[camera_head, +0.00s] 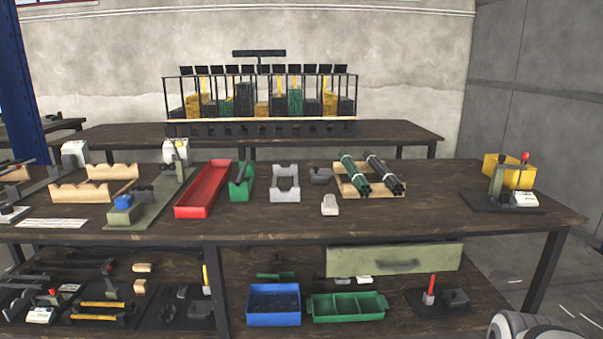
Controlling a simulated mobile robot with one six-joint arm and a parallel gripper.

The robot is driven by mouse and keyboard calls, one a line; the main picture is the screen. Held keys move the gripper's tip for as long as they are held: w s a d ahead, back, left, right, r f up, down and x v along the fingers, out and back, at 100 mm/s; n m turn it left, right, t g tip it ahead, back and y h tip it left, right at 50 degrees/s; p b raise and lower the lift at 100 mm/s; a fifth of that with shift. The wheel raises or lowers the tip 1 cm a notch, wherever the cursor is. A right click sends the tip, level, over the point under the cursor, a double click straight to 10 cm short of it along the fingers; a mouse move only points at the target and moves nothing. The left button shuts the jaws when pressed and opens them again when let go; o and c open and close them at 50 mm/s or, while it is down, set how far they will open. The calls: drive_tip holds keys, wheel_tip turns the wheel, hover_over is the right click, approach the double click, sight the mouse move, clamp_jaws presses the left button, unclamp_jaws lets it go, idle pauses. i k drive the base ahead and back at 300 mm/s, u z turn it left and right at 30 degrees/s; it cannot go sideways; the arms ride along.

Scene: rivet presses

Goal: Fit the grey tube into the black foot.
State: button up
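A bundle of dark grey or black tubes (384,173) lies slanted on a light wooden rack (343,192) on the front workbench, right of centre. A bundle of green tubes lies beside it (355,174). I cannot tell which single tube is the grey one. A small dark block (320,176) sits just left of the rack; it may be the black foot, but it is too small to be sure. My gripper is not in view; only a white rounded part of my arm shows at the bottom right.
A red tray (204,190), a green bin (241,184) and a grey holder (285,184) stand left of the rack. A press with a red knob (501,187) stands at the right, before a yellow bin (508,170). Bare bench lies between rack and press.

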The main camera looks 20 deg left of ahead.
sight(504, 198)
drive_tip(key=u, duration=1.4)
drive_tip(key=i, duration=1)
